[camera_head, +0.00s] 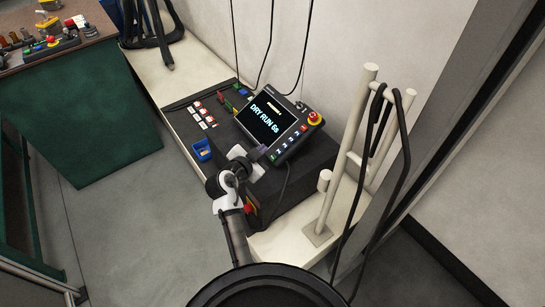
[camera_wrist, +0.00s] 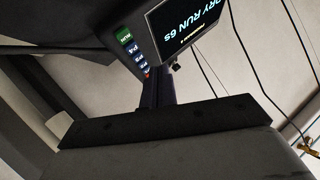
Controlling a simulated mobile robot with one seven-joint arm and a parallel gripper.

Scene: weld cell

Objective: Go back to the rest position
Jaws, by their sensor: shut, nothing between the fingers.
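My gripper (camera_head: 259,152) is at the end of my arm, close to the lower left edge of the pendant (camera_head: 271,118), over the dark box-shaped stand. It is shut, with nothing seen in it. Whether it touches the pendant I cannot tell. The pendant's screen reads "DRY RUN 6s". In the wrist view the pendant (camera_wrist: 185,25) fills the top, tilted, with a green RUN button at its edge. My arm hides part of the stand.
The dark stand (camera_head: 305,165) sits on a pale bench (camera_head: 160,80) with red-and-white labels and a blue holder (camera_head: 202,150). A pale post rack (camera_head: 345,150) with black cables stands close on the right. A green-sided table (camera_head: 95,115) is at the left. Grey floor lies between.

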